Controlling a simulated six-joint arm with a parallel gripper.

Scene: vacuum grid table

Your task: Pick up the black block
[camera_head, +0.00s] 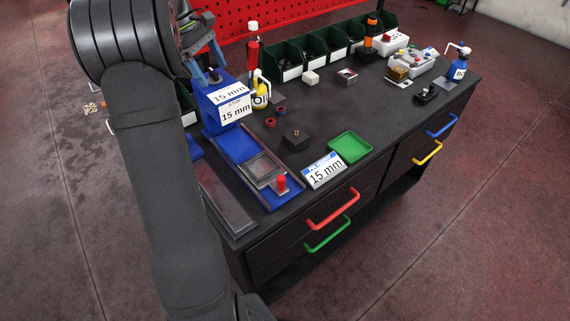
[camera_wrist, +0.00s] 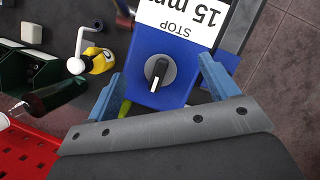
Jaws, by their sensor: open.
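The black block (camera_head: 296,138) sits on the dark table top, left of the green tray and right of the blue fixture. It has a small light knob on top. My gripper (camera_head: 206,77) is at the back left, above and behind the blue box, well apart from the block. In the wrist view my gripper (camera_wrist: 165,82) has its two blue fingers spread wide, with nothing held. I cannot make out the black block in the wrist view.
The blue box (camera_head: 219,121) bears "15 mm" signs. A yellow oil bottle (camera_head: 261,92) and red bottle (camera_head: 253,52) stand near my gripper. A green tray (camera_head: 350,147) and a 15 mm sign (camera_head: 324,171) lie near the block. Green bins (camera_head: 288,62) line the back.

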